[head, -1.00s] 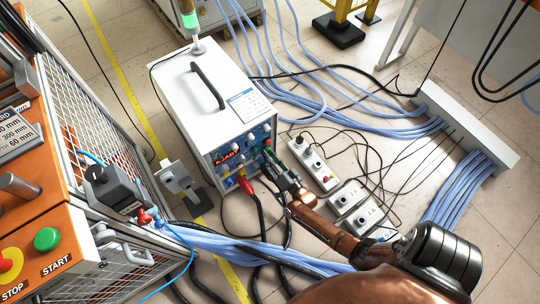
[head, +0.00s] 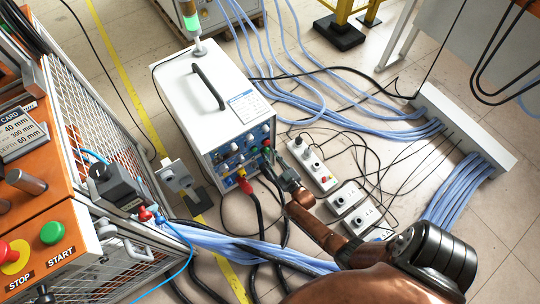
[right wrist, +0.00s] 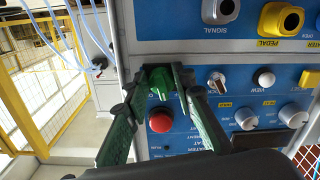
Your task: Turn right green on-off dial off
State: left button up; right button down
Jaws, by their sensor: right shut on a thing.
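The induction heater (head: 203,90) is a white box with a blue front panel of knobs, buttons and sockets. My right gripper (head: 271,163) is at the right side of that panel and partly hides it. In the right wrist view, where the panel lettering is upside down, the green dial (right wrist: 160,80) sits between the two green fingers of my right gripper (right wrist: 163,86). The fingers are closed on the dial from both sides. My left gripper is not in view.
A red button (right wrist: 160,119) lies close to the fingers. A red plug (head: 245,186) with a black cable hangs at the panel's lower front. Power strips (head: 315,168) and loose cables lie right of the heater. An orange control desk (head: 60,255) stands at left.

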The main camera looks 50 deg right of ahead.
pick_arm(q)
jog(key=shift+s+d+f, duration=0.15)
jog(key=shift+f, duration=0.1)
pick_arm(e)
jog(key=n, duration=0.6)
jog(key=shift+s+d, duration=0.1)
jog(key=shift+d, duration=0.05)
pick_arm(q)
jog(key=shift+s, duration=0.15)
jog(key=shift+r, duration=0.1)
pick_arm(e)
jog(key=c, duration=1.6)
grip_release()
jog(key=shift+r, duration=0.1)
jog(key=v, duration=0.7)
jog(key=shift+s, duration=0.2)
